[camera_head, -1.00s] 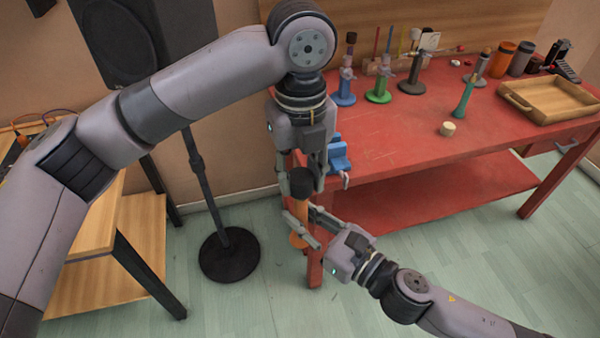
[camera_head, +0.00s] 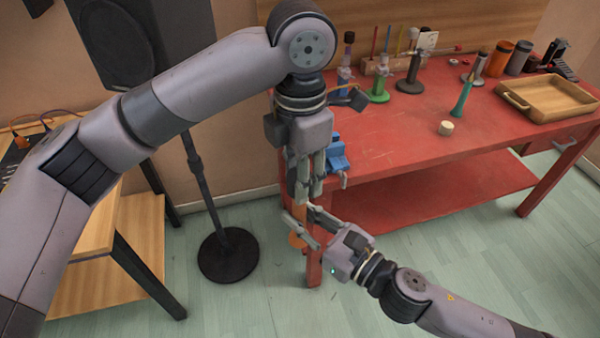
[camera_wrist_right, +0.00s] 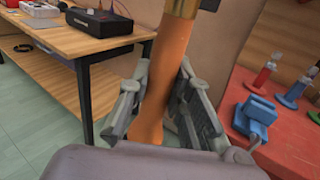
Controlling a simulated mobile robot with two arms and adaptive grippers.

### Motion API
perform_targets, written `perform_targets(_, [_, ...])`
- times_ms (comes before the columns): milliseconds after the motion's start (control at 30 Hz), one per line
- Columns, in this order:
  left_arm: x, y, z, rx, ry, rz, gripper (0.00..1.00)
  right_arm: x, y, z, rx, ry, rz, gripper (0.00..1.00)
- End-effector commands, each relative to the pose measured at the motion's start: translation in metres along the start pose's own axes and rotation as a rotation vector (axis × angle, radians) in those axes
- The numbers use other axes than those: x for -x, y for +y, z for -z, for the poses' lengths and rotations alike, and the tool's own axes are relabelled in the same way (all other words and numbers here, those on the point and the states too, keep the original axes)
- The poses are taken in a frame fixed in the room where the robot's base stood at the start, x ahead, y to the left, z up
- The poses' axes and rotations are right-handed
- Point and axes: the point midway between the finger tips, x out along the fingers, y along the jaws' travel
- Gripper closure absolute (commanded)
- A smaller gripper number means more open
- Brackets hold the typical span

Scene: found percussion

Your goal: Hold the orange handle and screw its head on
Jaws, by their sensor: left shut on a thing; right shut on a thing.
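The orange handle (camera_head: 296,240) stands upright in front of the red table's left end. It also shows in the right wrist view (camera_wrist_right: 168,75), with a brass collar (camera_wrist_right: 182,8) at its upper end. My right gripper (camera_head: 302,214) is shut on the handle from the right, with a finger on each side. My left gripper (camera_head: 304,188) points straight down above it and is shut on the dark head. Its fingers hide the head now, so I cannot see how the head meets the collar.
A blue vise (camera_head: 337,155) sits on the red table's (camera_head: 400,140) left edge, close to both grippers. Colored stands, a wooden tray (camera_head: 550,98) and a pale round block (camera_head: 446,128) are farther right. A speaker stand (camera_head: 228,256) and a wooden bench stand left.

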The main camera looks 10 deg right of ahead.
Motion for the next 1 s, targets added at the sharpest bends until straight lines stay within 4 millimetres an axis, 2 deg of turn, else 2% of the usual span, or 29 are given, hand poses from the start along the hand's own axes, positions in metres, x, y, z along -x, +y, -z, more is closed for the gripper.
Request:
perform_targets(133, [0.001, 0.001, 0.0, 0.004, -0.003, -0.003, 0.89, 0.0, 0.001, 0.001, 0.0, 0.001, -0.003, 1.0])
perform_targets(167, [0.001, 0.001, 0.0, 0.005, -0.003, -0.003, 0.66, 0.0, 0.001, 0.001, 0.0, 0.001, -0.003, 1.0])
perform_targets(433, [0.0, 0.001, 0.0, 0.005, -0.002, -0.001, 0.48, 0.0, 0.001, 0.0, 0.0, 0.0, -0.002, 1.0])
perform_targets(767, [0.002, 0.0, 0.0, 0.004, -0.001, -0.001, 0.48, 0.0, 0.0, -0.001, 0.0, -0.001, -0.001, 1.0])
perform_targets(1000, [0.028, 0.0, 0.0, 0.005, -0.003, -0.002, 0.48, 0.0, 0.0, -0.001, 0.0, -0.001, -0.001, 1.0])
